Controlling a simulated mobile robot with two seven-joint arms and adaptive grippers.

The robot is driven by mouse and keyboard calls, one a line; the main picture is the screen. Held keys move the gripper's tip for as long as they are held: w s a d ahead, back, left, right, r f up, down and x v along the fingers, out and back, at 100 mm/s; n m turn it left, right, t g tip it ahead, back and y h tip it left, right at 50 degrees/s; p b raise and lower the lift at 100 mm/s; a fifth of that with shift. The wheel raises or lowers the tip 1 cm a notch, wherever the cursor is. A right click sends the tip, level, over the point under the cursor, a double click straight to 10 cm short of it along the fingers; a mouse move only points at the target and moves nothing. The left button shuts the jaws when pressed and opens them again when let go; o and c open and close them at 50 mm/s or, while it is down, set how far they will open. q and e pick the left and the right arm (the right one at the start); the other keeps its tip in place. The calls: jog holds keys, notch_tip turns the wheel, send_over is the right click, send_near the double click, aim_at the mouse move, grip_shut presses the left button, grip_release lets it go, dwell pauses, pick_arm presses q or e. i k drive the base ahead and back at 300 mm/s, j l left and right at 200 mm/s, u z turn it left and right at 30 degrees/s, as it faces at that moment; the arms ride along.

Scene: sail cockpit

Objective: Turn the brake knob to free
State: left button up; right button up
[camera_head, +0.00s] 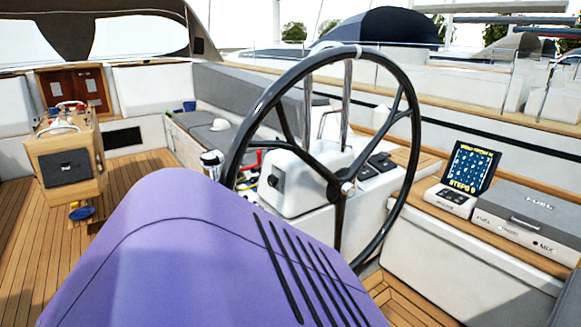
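A large black steering wheel (239,146) stands upright in the middle of the view. Behind its rim and spokes is the white pedestal (303,187). A small dark fitting (277,181) sits on the pedestal's left face; it may be the brake knob, but it is too small to tell, and I cannot read its setting. The wheel's hub (346,187) is at the centre, joined by dark spokes. The lower left part of the wheel and the base of the pedestal are hidden from view. Neither of my grippers is in view.
A wooden cockpit table (84,160) stands at the left on the teak floor (40,247). At the right, a small screen device (461,179) and a grey case (529,218) sit on the side bench. A grey-cushioned bench (222,137) lies behind the wheel.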

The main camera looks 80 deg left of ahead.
aim_at(271, 180)
jog(key=u, duration=1.8)
jog(key=i+u, duration=0.5)
jog(key=i, duration=0.6)
jog(key=j+z, duration=0.15)
jog(key=j, duration=0.25)
jog(key=i, duration=0.05)
